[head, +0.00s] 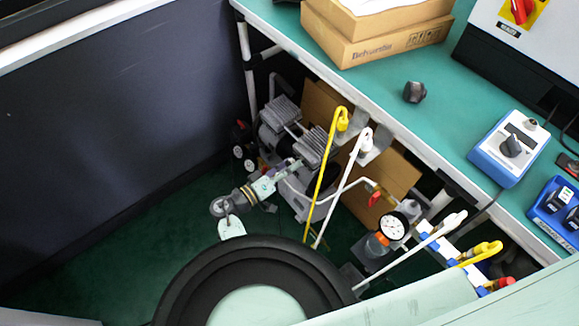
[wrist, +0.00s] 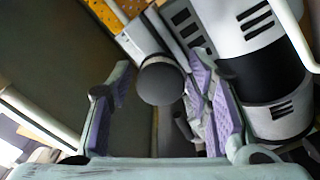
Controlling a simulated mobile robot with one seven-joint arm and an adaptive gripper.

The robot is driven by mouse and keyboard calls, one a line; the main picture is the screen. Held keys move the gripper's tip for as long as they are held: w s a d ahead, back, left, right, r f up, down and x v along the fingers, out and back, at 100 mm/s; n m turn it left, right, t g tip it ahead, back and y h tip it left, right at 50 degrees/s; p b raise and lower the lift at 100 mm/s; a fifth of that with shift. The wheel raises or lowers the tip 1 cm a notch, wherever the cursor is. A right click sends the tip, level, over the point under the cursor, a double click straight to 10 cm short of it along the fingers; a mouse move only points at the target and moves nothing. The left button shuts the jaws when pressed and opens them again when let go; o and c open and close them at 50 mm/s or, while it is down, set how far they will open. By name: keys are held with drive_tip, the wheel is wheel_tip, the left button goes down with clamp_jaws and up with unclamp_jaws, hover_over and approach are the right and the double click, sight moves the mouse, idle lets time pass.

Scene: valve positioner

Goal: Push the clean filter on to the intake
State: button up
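In the wrist view, a dark grey round piece (wrist: 161,82), which looks like the filter, shows end-on at the end of a light grey part of the compressor. The intake itself is hidden behind it, and I cannot tell how far on the filter sits. My gripper (wrist: 160,107) is open, with its purple-padded fingers apart to left and right of the piece in the picture. Nothing shows held; I cannot tell whether the pads touch it. In the head view, my gripper (head: 294,166) is under the bench beside the compressor (head: 280,113); the filter cannot be made out there.
A black and white cylinder (wrist: 262,70) stands close right of my fingers. Yellow (head: 325,170) and white (head: 342,185) hooked rods stand near the arm. A dark loose piece (head: 415,92) lies on the teal bench (head: 400,125). Open floor (head: 130,240) lies left.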

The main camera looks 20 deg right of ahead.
drive_tip(key=shift+o, duration=0.8)
